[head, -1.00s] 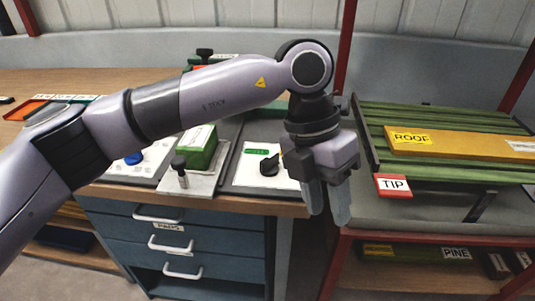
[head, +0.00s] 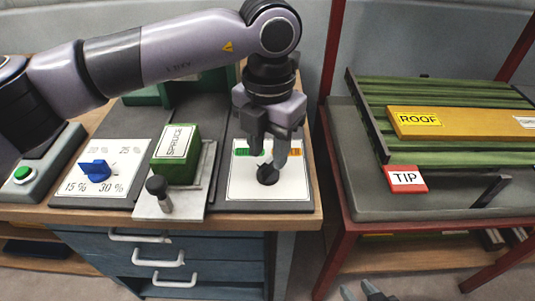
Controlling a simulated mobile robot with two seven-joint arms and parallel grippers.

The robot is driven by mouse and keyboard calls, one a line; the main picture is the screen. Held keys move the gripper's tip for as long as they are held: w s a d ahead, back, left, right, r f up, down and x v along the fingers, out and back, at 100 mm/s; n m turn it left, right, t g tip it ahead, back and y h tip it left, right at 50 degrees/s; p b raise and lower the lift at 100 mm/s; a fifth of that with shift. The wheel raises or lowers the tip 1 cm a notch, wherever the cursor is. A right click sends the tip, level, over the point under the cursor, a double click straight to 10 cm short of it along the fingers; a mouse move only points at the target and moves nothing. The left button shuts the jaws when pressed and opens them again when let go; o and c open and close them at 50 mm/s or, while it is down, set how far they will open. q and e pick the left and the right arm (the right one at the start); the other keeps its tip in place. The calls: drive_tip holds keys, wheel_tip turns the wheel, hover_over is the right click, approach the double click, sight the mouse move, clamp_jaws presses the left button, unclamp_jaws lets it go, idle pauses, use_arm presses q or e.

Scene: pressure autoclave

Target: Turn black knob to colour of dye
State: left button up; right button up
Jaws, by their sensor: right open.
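The black knob (head: 268,174) sits on a white dial plate (head: 290,187) on the bench. A green mark (head: 242,152) and an orange mark (head: 295,152) show along the plate's top edge, partly hidden by my fingers. My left gripper (head: 269,156) points down just above and behind the knob. Its fingers are apart, with nothing visible between them; whether they touch the knob I cannot tell. My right gripper (head: 362,290) is open and empty at the bottom edge. A green block labelled SPRUCE (head: 177,155) stands left of the plate. I see nothing labelled as dye.
A blue knob (head: 95,171) on a percentage dial and a green button (head: 23,174) are on the left. A small black-topped handle (head: 158,190) stands before the green block. At right, a rack holds green slats and a ROOF board (head: 455,124), with a TIP label (head: 405,179).

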sight(269, 169)
use_arm(q)
drive_tip(key=shift+f, duration=1.45)
clamp_jaws()
